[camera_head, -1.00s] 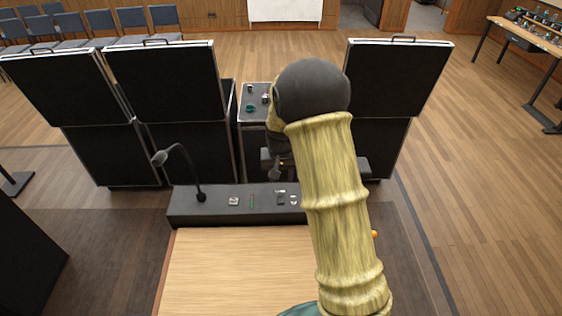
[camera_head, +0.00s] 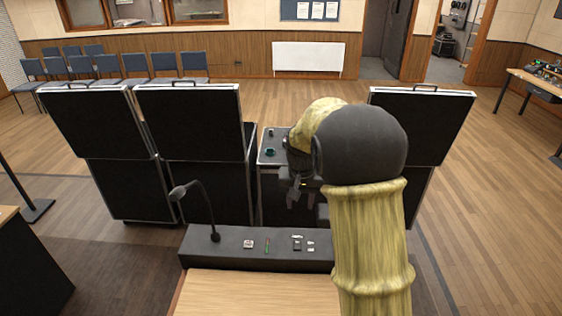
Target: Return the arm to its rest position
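My arm, with a dark rounded joint and straw-coloured sleeves, rises on the right of the head view and bends over toward the left. My gripper (camera_head: 301,197) hangs down from its far end, above and behind the dark console (camera_head: 225,250). Its two grey fingers look apart, with nothing visible between them. The console carries a gooseneck microphone (camera_head: 197,200), a small green-marked fader (camera_head: 267,245) and several small switches (camera_head: 297,243). The console's right end is hidden behind my arm.
A pale wooden desktop (camera_head: 255,295) lies in front of the console. Black cases (camera_head: 195,120) stand behind it, and another black case (camera_head: 425,110) stands at the right. A small equipment stand (camera_head: 272,150) is between them. Wooden floor (camera_head: 490,210) is clear at the right.

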